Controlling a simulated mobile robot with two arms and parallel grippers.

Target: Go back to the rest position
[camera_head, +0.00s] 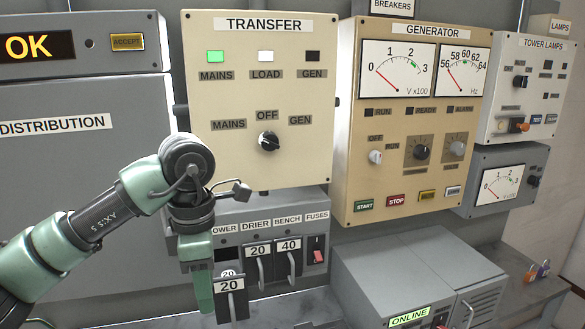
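My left arm reaches in from the left. Its gripper (207,285) points down in front of the fuse panel (283,222). A grey fuse carrier marked 20 (231,286) is right beside the green gripper part, lower and nearer than the other carriers. The slot above it, whose label is partly covered, looks dark and empty. The far finger is hidden, so I cannot tell whether the gripper holds the carrier or is only beside it. Drier carrier 20 (258,252) and bench carrier 40 (289,246) sit in their slots. My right gripper is not in view.
The transfer panel (310,90) is close behind my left wrist, with its mains lamp green. The distribution cabinet (60,165) is behind the arm. The generator panel (363,190) and a grey unit marked online (405,255) are to the right. A low bench (530,294) is at far right.

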